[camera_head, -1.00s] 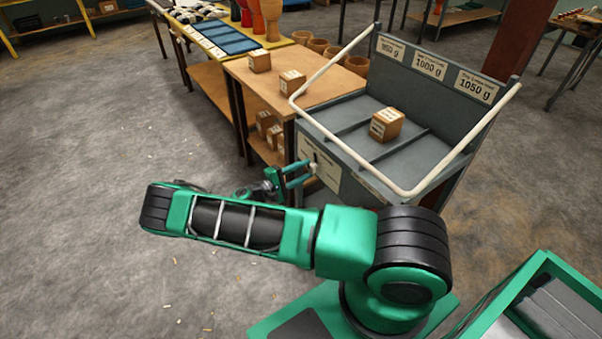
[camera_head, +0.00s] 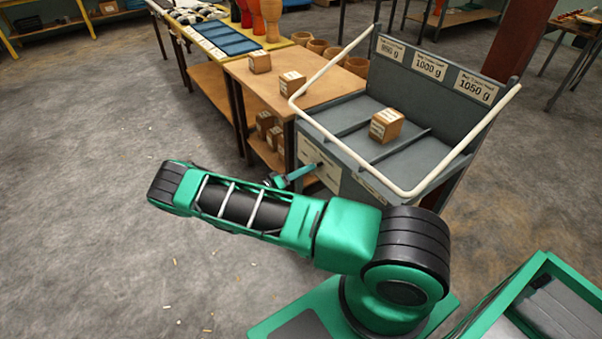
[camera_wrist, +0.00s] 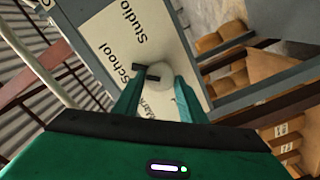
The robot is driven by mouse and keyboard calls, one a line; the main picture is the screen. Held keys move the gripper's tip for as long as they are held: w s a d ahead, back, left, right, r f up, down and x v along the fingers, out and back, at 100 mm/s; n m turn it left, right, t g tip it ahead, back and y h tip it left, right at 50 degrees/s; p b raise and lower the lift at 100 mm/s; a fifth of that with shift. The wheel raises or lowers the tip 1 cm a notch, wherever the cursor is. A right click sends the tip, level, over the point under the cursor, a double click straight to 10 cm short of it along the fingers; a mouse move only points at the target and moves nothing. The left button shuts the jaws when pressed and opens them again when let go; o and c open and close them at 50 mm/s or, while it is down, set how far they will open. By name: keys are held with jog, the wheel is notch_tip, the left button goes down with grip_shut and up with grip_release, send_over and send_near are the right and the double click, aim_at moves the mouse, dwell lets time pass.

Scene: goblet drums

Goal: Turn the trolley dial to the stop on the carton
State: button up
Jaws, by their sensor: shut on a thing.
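The grey trolley (camera_head: 352,171) has a light panel (camera_head: 328,176) on its near side. My gripper (camera_head: 312,169) is at this panel. In the wrist view its fingers (camera_wrist: 158,97) are shut on the pale round dial (camera_wrist: 156,103). A black pointer bar (camera_wrist: 146,71) shows at the dial. The panel (camera_wrist: 110,38) there carries the words Studio and School, and a third word partly hidden by the dial and fingers. The carton (camera_head: 386,125) is a small brown box with a white label, standing in the trolley's middle bay. Its label is too small to read.
A white rail (camera_head: 334,67) rims the trolley, with several weight signs (camera_head: 430,66) on its back board. A wooden table (camera_head: 322,80) with two brown cartons stands behind left, with more cartons on its shelf. The floor at left is mostly clear.

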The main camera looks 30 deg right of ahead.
jog(key=m, duration=1)
jog(key=shift+s+a+f, duration=0.1)
jog(key=shift+f, duration=0.1)
jog(key=shift+r+m, duration=0.15)
jog(key=shift+m, duration=0.35)
jog(key=o, duration=1.1)
jog(key=shift+c, duration=0.2)
jog(key=a, duration=1)
jog(key=shift+a, duration=0.4)
